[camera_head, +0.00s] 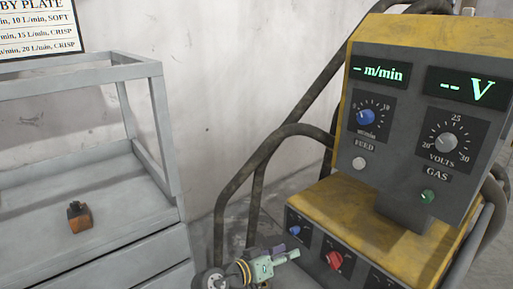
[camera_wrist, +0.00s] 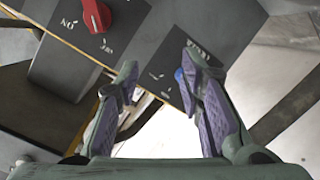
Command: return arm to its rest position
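My gripper (camera_head: 283,253) is in front of the lower panel of the yellow and grey welding machine (camera_head: 330,215), at the bottom of the head view. In the wrist view my gripper (camera_wrist: 158,85) has its two purple-padded fingers spread apart, with nothing between them. The red knob (camera_head: 333,261) on the lower panel is to the right of the gripper; it also shows at the top of the wrist view (camera_wrist: 97,15). A blue knob (camera_head: 294,230) is just above the gripper in the head view. In the wrist view the blue knob (camera_wrist: 180,76) is partly hidden behind the right finger.
A grey metal cart (camera_head: 110,232) stands on the left with a small orange and dark block (camera_head: 78,216) on it. Dark bent tube rails (camera_head: 228,190) run beside the machine. The upper panel has a blue feed knob (camera_head: 366,117) and a grey volts knob (camera_head: 442,142).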

